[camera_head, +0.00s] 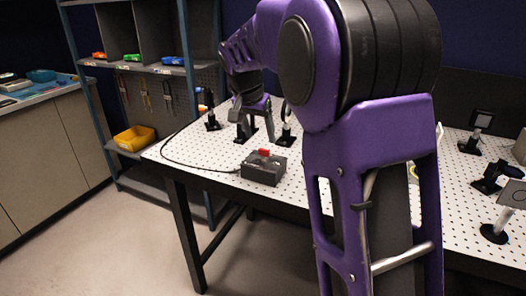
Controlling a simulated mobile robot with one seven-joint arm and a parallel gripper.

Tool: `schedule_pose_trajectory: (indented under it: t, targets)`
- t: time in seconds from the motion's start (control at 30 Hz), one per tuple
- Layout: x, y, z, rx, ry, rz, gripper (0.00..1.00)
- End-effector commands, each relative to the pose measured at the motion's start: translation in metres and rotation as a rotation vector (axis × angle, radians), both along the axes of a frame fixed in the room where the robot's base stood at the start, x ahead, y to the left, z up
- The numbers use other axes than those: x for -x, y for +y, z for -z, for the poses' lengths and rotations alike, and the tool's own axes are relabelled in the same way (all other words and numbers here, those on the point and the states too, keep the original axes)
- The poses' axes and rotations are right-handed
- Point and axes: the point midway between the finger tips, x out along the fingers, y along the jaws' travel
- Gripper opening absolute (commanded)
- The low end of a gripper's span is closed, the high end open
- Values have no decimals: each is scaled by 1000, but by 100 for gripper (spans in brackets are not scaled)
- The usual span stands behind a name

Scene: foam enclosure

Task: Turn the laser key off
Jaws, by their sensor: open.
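A dark grey box (263,170) with a red part (264,152) on its top stands near the front left of the perforated white table (205,157). A black cable runs from the box to the left. The key itself is too small to make out. My gripper (256,132) is open and points down over the table, behind the box and apart from it. Nothing shows between its fingers. My purple arm covers the middle of the view and hides part of the table.
Black optical mounts stand near my gripper (213,122) and at the right (495,178). A shelf unit (150,70) with coloured items, hanging tools and a yellow bin (134,138) stands behind at the left. A counter (45,90) is far left. The floor in front is clear.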

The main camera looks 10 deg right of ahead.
Motion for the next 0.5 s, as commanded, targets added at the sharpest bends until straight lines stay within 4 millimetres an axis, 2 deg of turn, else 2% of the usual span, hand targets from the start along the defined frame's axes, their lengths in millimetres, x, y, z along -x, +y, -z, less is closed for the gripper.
schedule_pose_trajectory:
  t: [0.03, 0.2, 0.33, 0.5]
  targets:
    - [-3, -3, 14, 1, 5, 2, 70]
    - [-12, -10, 41, 1, 4, 0, 70]
    - [-17, -13, 54, 1, 3, 0, 70]
    - [-20, -15, 61, 0, 0, -1, 70]
